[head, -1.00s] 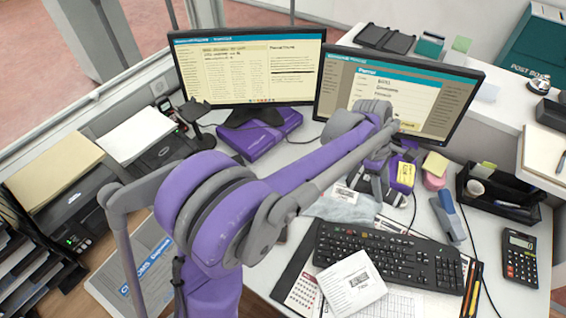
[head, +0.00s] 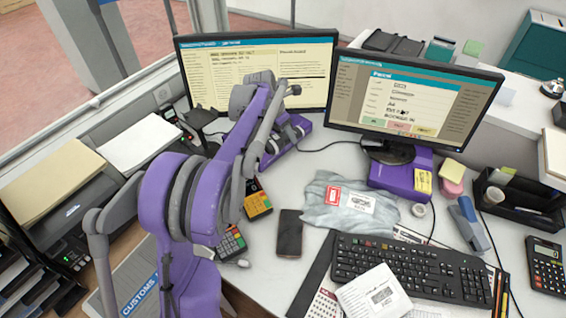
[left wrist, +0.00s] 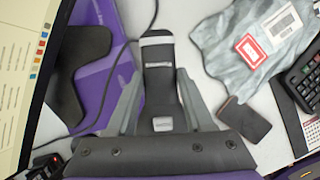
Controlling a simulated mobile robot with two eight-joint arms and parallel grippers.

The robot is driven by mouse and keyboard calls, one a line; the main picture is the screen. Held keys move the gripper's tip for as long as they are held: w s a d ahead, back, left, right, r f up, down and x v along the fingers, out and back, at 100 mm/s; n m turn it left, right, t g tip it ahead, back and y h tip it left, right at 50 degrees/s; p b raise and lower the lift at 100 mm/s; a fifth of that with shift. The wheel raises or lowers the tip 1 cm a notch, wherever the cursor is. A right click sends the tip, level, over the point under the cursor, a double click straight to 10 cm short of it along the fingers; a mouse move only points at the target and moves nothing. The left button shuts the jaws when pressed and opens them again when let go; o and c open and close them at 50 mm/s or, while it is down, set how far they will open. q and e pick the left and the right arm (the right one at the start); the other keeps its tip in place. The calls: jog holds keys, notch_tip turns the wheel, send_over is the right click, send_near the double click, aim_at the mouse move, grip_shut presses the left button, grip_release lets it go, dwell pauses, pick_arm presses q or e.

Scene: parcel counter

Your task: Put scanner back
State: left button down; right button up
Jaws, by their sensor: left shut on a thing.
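My left gripper (head: 288,132) is in front of the left monitor's lower right corner, over the desk. In the left wrist view, its fingers (left wrist: 160,85) are shut on the scanner (left wrist: 158,58), a dark handheld device with a pale band near its far end. The scanner is held clear of the grey parcel bag. In the head view the gripper and arm largely hide it. A black stand-like object (head: 198,116) stands left of the left monitor's foot; I cannot tell whether it is the scanner's holder. My right gripper is not in view.
The left monitor (head: 225,65) and right monitor (head: 415,95) stand behind. A grey parcel bag (head: 325,213), phone (head: 290,232), keyboard (head: 410,265) and yellow device (head: 257,203) lie on the desk. A cable (left wrist: 125,55) runs near the scanner. Some desk beside the bag is bare.

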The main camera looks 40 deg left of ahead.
pick_arm(q)
notch_tip(320, 180, down, 8)
jog(key=shift+d+f+b, duration=0.1)
jog(key=shift+f+b, duration=0.05)
jog(key=shift+b, duration=0.15)
jog(key=shift+f+b, duration=0.45)
jog(key=shift+f, duration=0.15)
jog(key=shift+c, duration=1.4)
grip_release()
